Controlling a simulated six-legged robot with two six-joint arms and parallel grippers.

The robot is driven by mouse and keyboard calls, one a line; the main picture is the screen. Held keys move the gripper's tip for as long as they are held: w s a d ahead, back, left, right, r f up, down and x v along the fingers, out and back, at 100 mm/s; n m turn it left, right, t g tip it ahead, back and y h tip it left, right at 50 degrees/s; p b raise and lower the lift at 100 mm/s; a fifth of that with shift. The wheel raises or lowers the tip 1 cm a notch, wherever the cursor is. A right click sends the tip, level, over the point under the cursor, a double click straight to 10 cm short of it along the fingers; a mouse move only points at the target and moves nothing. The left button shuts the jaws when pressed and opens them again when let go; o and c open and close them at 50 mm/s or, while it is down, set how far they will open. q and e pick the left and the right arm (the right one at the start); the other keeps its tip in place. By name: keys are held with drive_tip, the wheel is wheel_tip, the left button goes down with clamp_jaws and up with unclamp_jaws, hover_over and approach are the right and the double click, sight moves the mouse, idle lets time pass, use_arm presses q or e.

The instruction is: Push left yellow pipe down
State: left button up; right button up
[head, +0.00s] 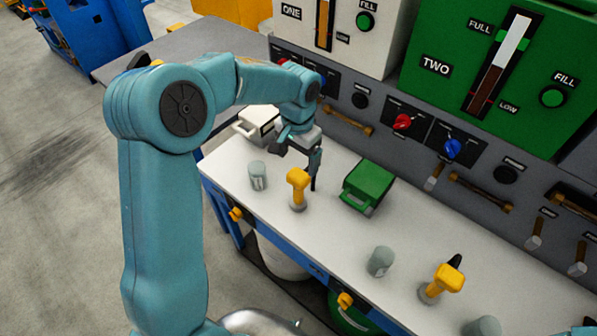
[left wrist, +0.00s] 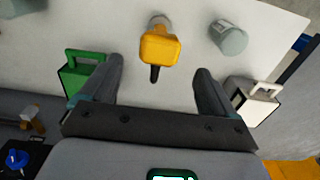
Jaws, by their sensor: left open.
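The left yellow pipe (head: 298,181) stands upright on the white bench top, with a yellow head on a grey base. In the left wrist view its yellow head (left wrist: 160,46) with a dark tip lies ahead of the fingers, near the middle between them. My left gripper (head: 296,163) is open and empty, just behind the left pipe in the head view. A second yellow pipe (head: 442,281) stands further right, with a black tip at its head. My right gripper is not in view.
A grey cylinder (head: 257,176) stands left of the left pipe, and a green box (head: 368,185) stands right of it. A white box (head: 258,124) is behind the gripper. The panel (head: 400,125) with knobs rises behind.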

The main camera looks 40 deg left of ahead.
sight(298, 174)
use_arm(q)
wheel_tip(298, 174, down, 6)
drive_tip(key=shift+w+f, duration=0.1)
drive_tip(key=shift+f, duration=0.4)
drive_tip(key=shift+c, duration=0.6)
drive_tip(key=c, duration=1.3)
wheel_tip(298, 174, down, 10)
drive_tip(key=b, duration=0.7)
drive_tip(key=shift+r, duration=0.25)
drive_tip(key=shift+s+d+r, duration=0.1)
drive_tip(key=shift+s+r, duration=0.1)
drive_tip(key=shift+s, duration=0.05)
drive_tip(key=o, duration=1.4)
drive_tip(key=shift+f, duration=0.1)
drive_tip(key=shift+w, duration=0.15)
